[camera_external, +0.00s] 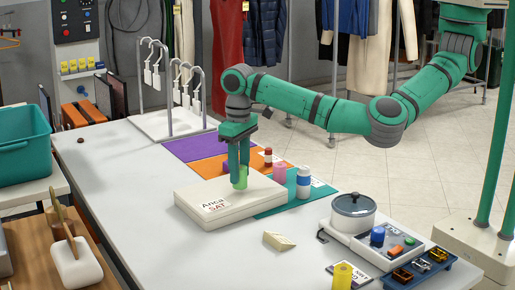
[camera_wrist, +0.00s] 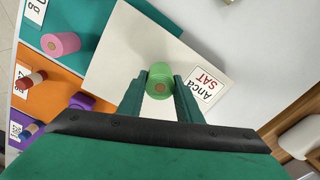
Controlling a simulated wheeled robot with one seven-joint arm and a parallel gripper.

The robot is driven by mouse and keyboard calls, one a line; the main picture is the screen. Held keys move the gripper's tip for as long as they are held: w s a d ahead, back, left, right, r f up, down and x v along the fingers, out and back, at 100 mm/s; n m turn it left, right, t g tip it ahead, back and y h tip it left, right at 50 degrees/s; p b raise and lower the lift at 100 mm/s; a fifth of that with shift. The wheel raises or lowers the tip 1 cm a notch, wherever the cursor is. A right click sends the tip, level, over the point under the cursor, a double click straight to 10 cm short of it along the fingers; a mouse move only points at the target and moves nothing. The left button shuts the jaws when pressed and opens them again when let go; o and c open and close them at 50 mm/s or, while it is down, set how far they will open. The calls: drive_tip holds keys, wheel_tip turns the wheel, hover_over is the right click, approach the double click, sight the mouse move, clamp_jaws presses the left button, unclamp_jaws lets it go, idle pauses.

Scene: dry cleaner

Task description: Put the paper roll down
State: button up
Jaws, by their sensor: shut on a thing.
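My gripper (camera_external: 239,183) points straight down over a flat white box (camera_external: 215,212) labelled "Anca SAT". It is shut on a small green roll (camera_external: 241,180), taken to be the paper roll. In the wrist view the green roll (camera_wrist: 159,80) shows a brown core at its end and sits between both fingers (camera_wrist: 160,88). The white box lies below it in that view (camera_wrist: 130,60). The roll is at or just above the box top; I cannot tell if it touches.
Purple, orange and teal mats (camera_external: 265,212) lie behind the box. A pink roll (camera_external: 279,172), a white-and-blue bottle (camera_external: 303,182) and a red-and-white bottle (camera_external: 268,157) stand there.

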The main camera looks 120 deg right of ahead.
drive_tip(key=shift+f, duration=0.75)
drive_tip(key=o, duration=1)
drive_tip(key=shift+f, duration=0.15)
drive_tip(key=shift+o, duration=0.2)
wheel_tip(320, 180, up, 12)
drive_tip(key=shift+r, duration=0.15)
